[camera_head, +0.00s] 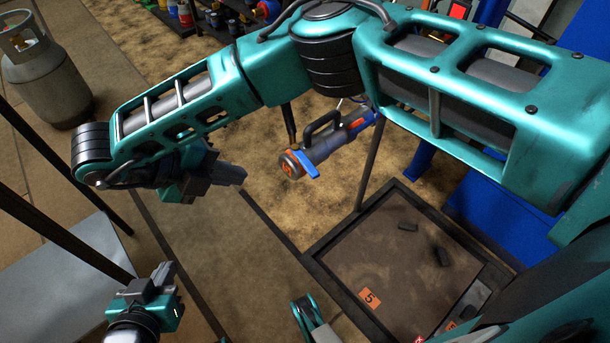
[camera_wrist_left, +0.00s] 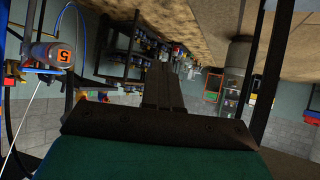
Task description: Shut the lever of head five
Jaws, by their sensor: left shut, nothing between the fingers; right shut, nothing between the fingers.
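My left gripper (camera_head: 165,271) is shut and empty, low on the left and far from the head. In the left wrist view, my left gripper's dark fingers (camera_wrist_left: 164,85) point ahead; head five (camera_wrist_left: 47,54) shows at the upper left, its orange 5 label upside down.
A dark-rimmed tray (camera_head: 349,213) with an orange 5 tag (camera_head: 370,298) and small black pieces stands below the head. A grey gas cylinder (camera_head: 45,75) stands at the upper left. My right arm crosses the top. Dark posts and a pale panel (camera_head: 60,270) lie near my left gripper.

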